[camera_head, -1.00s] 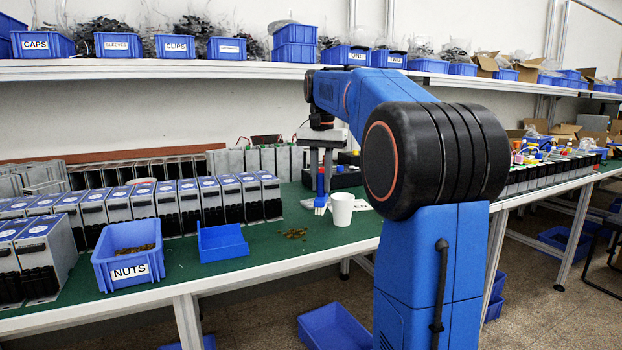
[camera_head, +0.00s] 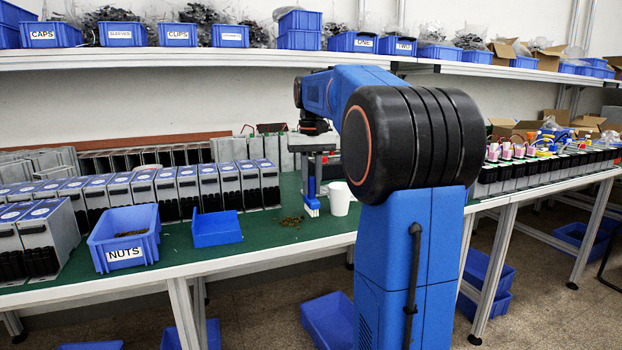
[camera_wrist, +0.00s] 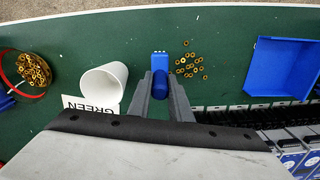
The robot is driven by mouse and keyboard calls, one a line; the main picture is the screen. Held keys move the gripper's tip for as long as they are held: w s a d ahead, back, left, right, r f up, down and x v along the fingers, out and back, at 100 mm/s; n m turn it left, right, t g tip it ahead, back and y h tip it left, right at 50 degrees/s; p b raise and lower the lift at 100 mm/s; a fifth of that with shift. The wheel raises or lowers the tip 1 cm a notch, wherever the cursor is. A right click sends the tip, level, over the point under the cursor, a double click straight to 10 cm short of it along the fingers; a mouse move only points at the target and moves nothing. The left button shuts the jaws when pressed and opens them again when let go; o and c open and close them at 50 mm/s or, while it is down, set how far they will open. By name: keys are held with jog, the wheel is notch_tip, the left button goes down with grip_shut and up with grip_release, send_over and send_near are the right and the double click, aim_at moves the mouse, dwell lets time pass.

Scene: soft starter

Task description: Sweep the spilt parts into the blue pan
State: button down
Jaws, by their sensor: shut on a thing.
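My gripper (camera_head: 311,180) is shut on a blue brush with pale bristles (camera_head: 311,205), held upright, bristles down, low over the green bench. In the wrist view my gripper (camera_wrist: 160,88) has a finger on each side of the blue brush (camera_wrist: 159,62). The spilt parts (camera_head: 291,221) are small brass-coloured rings lying loose just left of the brush; in the wrist view they (camera_wrist: 191,68) lie to its right. The blue pan (camera_head: 217,229) sits farther left, apart from the parts, and in the wrist view it (camera_wrist: 280,67) is empty. Whether the bristles touch the bench is unclear.
A white cup (camera_head: 339,199) stands close to the right of the brush. A blue NUTS bin (camera_head: 125,238) stands left of the pan. Grey-and-black units (camera_head: 192,190) line the back. Bare green bench lies between parts and pan.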

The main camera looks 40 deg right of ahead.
notch_tip(320, 180, down, 2)
jog(key=shift+f, duration=0.1)
jog(key=shift+w+a, duration=0.95)
jog(key=shift+a, duration=1.8)
jog(key=shift+w+a, duration=0.9)
jog(key=shift+a, duration=1.9)
jog(key=shift+w+a, duration=0.95)
jog(key=shift+a, duration=1.8)
jog(key=shift+w+a+r, duration=0.1)
jog(key=shift+a+r, duration=0.15)
jog(key=shift+r, duration=2.65)
jog(key=shift+d, duration=0.1)
